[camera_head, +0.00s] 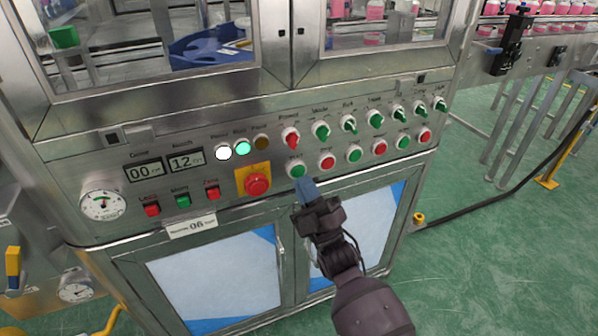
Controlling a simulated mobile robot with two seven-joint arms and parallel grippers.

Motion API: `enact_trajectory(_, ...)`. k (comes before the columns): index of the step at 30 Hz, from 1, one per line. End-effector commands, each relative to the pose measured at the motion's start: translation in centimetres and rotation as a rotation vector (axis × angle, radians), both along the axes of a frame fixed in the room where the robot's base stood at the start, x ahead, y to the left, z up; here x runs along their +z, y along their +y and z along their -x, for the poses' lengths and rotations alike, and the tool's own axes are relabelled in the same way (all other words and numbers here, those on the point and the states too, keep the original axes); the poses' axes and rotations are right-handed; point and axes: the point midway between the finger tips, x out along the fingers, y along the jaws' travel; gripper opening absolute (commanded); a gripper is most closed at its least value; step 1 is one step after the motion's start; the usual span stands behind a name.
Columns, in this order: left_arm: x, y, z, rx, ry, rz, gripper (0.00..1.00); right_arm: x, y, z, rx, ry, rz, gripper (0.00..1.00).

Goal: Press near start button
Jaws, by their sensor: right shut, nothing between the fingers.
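The start button is a green round button (297,171) with a pale ring on the metal control panel (225,185); its small label above is blurred. It is the leftmost button of the lower row, just right of the red emergency stop (257,184) on its yellow plate. My right gripper (304,184) is shut and empty, with its bluish fingertips just below the green button. I cannot tell whether the tips touch it. My left gripper is not in view.
More red and green buttons (327,162) run to the right, close to the fingertips. A row of knobs (320,131) sits above. Lamps, displays and a gauge (103,205) are on the left. Glass doors stand above, cabinet doors below.

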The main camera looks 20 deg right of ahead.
Motion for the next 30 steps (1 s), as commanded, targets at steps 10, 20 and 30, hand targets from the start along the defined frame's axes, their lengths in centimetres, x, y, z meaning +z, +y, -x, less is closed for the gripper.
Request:
enact_trajectory(10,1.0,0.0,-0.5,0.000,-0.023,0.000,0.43,0.3,-0.1,2.0,0.000,-0.004,-0.001,0.00)
enact_trajectory(20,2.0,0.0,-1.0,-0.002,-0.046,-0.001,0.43,0.2,-0.1,4.5,0.000,-0.002,-0.001,0.00)
enact_trajectory(30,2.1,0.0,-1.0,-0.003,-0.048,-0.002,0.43,0.0,-0.2,5.0,0.000,0.000,0.000,0.00)
